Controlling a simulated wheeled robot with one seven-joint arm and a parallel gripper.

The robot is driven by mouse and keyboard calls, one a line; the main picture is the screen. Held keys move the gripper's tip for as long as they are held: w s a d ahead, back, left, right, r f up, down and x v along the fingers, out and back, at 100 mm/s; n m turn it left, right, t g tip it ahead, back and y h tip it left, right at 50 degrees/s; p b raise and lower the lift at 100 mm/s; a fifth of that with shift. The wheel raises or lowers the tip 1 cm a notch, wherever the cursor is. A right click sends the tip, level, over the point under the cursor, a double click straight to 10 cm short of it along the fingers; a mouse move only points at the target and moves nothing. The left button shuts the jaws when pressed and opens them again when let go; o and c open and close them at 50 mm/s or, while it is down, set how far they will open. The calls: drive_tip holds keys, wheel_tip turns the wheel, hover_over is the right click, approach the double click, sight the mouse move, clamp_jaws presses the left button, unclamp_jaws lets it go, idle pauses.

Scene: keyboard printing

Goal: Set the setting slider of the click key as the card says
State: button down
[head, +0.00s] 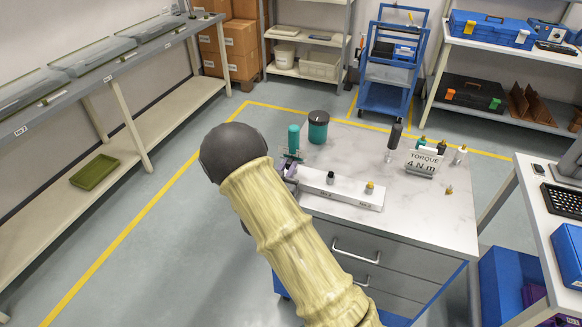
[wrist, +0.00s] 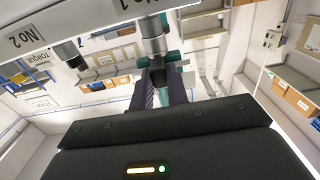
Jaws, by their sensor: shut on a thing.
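The card (head: 423,163) stands on the bench and reads "TORQUE 4 N m". A teal-handled tool (head: 293,138) stands upright at the left end of a white rack (head: 343,194). My gripper (head: 290,170) is at that end of the rack, partly hidden by my arm. In the wrist view, my gripper (wrist: 158,92) is shut on a dark part just below the tool's grey shaft (wrist: 153,42), near the "No 1" label. Teal parts show around it. I cannot make out the slider's setting, nor tell for certain that this tool is the click key.
The rack also holds a black knob (head: 331,178) and a yellow-topped one (head: 369,187). A dark-handled tool (head: 394,140) stands upright left of the card. A teal and black jar (head: 318,127) stands at the back. The right front of the bench top (head: 440,222) is clear.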

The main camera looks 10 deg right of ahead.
drive_tip(key=c, duration=1.4)
unclamp_jaws()
drive_tip(key=shift+o, duration=0.2)
drive_tip(key=b+v, duration=0.3)
drive_tip(key=v, duration=1.4)
drive_tip(key=shift+a, duration=0.2)
drive_tip(key=shift+s, duration=0.1)
